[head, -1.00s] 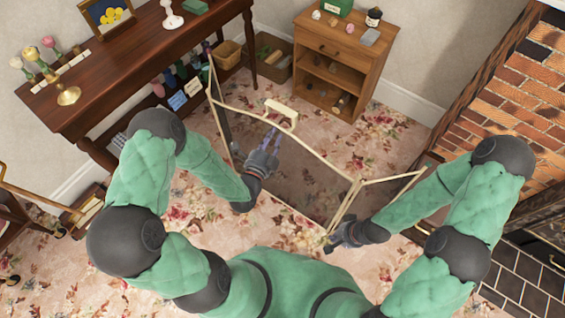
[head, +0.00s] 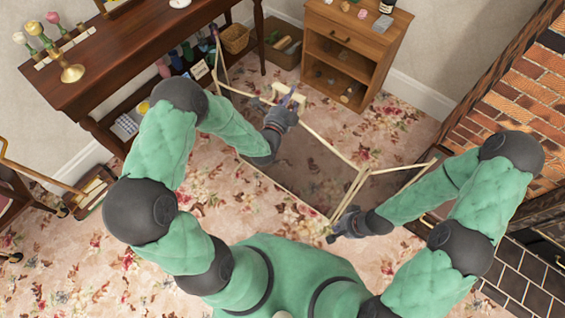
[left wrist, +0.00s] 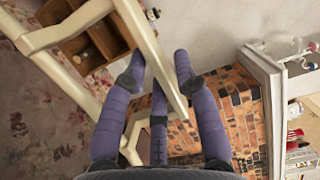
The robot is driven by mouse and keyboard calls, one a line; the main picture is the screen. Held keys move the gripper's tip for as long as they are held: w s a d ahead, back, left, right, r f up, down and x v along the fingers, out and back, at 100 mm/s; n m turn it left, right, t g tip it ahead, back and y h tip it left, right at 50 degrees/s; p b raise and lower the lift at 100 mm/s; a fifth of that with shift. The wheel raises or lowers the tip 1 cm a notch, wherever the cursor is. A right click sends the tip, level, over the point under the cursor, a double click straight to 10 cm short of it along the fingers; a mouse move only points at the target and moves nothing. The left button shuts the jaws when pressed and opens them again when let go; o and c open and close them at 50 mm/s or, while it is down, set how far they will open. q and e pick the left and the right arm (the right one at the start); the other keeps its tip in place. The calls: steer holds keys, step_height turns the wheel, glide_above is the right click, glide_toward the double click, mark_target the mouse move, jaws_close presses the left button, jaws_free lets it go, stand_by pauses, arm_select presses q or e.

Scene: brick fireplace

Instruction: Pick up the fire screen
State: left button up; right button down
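The fire screen (head: 330,148) stands on the carpet in front of me. It has a cream frame, dark see-through panels, angled side wings and a handle (head: 280,89) at top centre. My left gripper (head: 290,98) is at the handle. In the left wrist view its spread fingers (left wrist: 160,68) lie on both sides of a cream bar (left wrist: 147,35), with gaps; the grip looks open. My right gripper (head: 338,232) is low beside the right fold of the screen. Its fingers are too small and dark to tell whether they are open or touching the frame.
A wooden cabinet (head: 355,45) stands behind the screen. A dark side table (head: 150,45) with vases is at the left, with baskets (head: 235,39) near it. The brick fireplace (head: 520,85) is at the right. Patterned carpet is free around the screen's front.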

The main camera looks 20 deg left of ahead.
arm_select(q)
steer(key=shift+w, duration=0.25)
jaws_close()
steer(key=shift+w+r, duration=0.1)
steer(key=shift+r, duration=0.2)
steer(key=shift+a, duration=0.1)
